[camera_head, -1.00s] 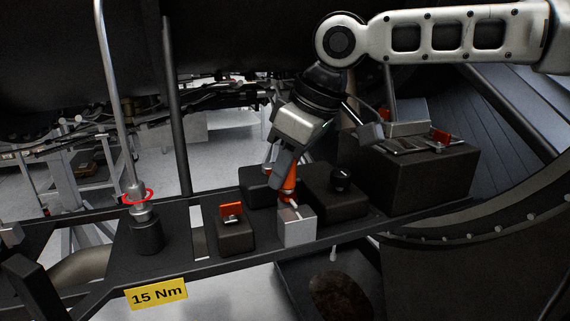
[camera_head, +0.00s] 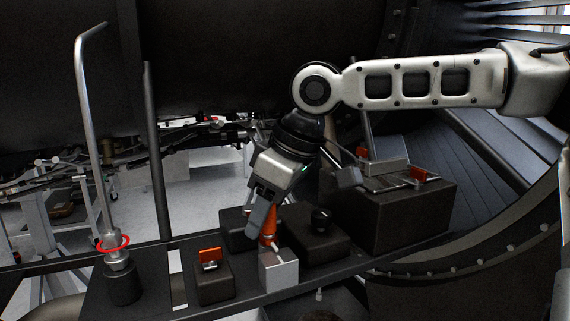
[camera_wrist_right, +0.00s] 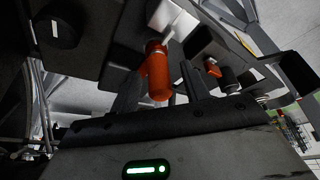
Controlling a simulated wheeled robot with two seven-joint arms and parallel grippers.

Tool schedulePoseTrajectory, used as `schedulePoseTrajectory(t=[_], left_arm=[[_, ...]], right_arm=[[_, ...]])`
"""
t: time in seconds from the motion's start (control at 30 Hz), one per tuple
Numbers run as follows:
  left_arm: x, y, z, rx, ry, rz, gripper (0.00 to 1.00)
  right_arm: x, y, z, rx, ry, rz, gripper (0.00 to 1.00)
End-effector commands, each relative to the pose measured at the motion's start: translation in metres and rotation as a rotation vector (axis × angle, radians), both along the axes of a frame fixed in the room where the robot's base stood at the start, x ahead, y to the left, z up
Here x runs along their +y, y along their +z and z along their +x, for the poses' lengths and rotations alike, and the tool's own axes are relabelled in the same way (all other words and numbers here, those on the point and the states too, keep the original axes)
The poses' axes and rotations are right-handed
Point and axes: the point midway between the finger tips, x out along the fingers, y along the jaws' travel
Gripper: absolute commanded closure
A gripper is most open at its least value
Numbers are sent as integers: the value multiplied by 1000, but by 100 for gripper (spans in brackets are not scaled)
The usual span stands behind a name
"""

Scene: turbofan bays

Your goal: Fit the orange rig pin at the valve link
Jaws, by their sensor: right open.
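The orange rig pin (camera_head: 268,228) stands at the light grey block (camera_head: 279,271) on the dark shelf. In the right wrist view the orange handle (camera_wrist_right: 158,74) lies between my fingers, and its thin grey shank runs to the pale block (camera_wrist_right: 178,18). I cannot tell how deep the shank sits. My right gripper (camera_head: 259,222) is open, with one finger on the left of the handle in the head view. The right wrist view shows both open fingers (camera_wrist_right: 163,92) either side of the handle. The valve link cannot be told apart for certain. My left gripper is not in view.
A dark block with a red-orange tab (camera_head: 211,256) stands left of the grey block. A dark box with a black knob (camera_head: 320,220) is close on the right. A larger box (camera_head: 405,215) stands farther right. A red-ringed upright tool (camera_head: 115,247) is at left.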

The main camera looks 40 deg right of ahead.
Motion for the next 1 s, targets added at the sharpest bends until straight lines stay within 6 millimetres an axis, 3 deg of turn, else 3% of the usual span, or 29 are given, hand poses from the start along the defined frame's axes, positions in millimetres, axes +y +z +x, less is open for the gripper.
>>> schedulePoseTrajectory(t=[0.4,0.6,0.8,1.0], left_arm=[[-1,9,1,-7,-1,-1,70],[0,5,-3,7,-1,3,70],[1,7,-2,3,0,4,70],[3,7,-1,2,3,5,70]], right_arm=[[-20,92,-31,-9,-2,3,54],[-27,126,-44,-5,-2,1,54],[-30,141,-50,-2,1,1,54],[-31,142,-50,-2,1,1,54]])
